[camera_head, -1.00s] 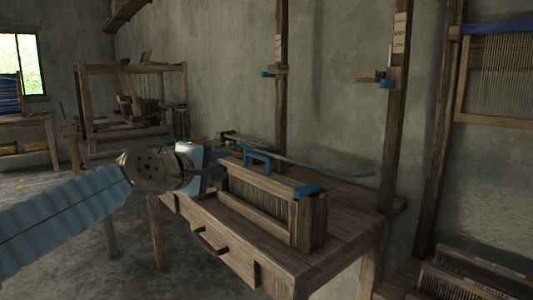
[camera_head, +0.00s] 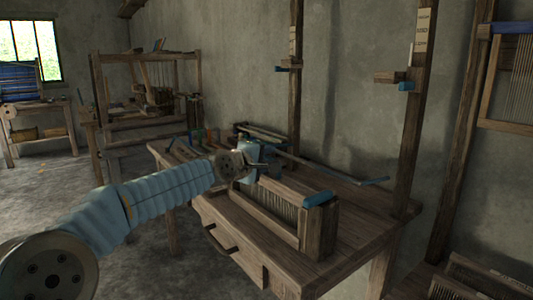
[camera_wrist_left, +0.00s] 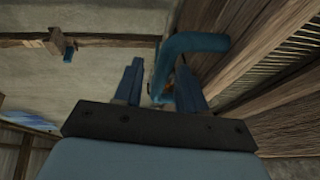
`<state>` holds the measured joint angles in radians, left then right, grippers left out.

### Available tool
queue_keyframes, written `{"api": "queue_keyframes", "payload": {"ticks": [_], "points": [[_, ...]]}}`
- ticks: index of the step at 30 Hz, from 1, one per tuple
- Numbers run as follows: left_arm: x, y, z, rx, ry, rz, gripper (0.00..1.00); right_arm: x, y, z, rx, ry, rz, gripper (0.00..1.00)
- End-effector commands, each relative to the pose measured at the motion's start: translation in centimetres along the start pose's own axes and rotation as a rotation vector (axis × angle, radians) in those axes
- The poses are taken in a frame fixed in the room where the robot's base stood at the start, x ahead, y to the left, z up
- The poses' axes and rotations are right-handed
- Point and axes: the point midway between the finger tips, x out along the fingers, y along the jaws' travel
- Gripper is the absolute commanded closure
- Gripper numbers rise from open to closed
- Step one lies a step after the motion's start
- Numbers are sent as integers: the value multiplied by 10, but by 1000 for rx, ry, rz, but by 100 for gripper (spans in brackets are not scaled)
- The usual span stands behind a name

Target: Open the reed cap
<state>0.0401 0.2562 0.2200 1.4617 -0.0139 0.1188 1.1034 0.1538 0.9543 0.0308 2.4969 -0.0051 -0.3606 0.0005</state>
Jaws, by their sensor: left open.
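The reed frame (camera_head: 268,214) stands on the wooden loom table, with fine upright reed wires in it. The reed cap (camera_head: 286,189) is the wooden bar along its top, with a blue piece (camera_head: 319,198) at the near end. My left gripper (camera_head: 268,155) is at the far end of the cap and hides much of it there. In the left wrist view my left gripper (camera_wrist_left: 158,80) is open, and a blue bent handle (camera_wrist_left: 194,42) passes between or just beyond its fingers. I cannot tell whether they touch it. My right gripper is not in view.
The table has a drawer (camera_head: 232,245) in front and bare top (camera_head: 355,225) at right. A long thin rod (camera_head: 330,172) lies behind the reed frame. Wooden posts (camera_head: 414,130) rise at the back. Another loom (camera_head: 145,95) stands at back left.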

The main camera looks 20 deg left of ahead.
Motion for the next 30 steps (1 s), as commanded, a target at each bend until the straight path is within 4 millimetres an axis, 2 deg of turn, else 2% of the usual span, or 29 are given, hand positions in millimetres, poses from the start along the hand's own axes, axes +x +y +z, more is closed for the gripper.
{"api": "queue_keyframes", "payload": {"ticks": [10,18,30], "points": [[5,0,0,1,1,0,60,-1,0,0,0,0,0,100],[5,0,0,1,0,0,100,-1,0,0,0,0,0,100],[4,-1,-2,1,1,0,100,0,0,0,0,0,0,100]]}}
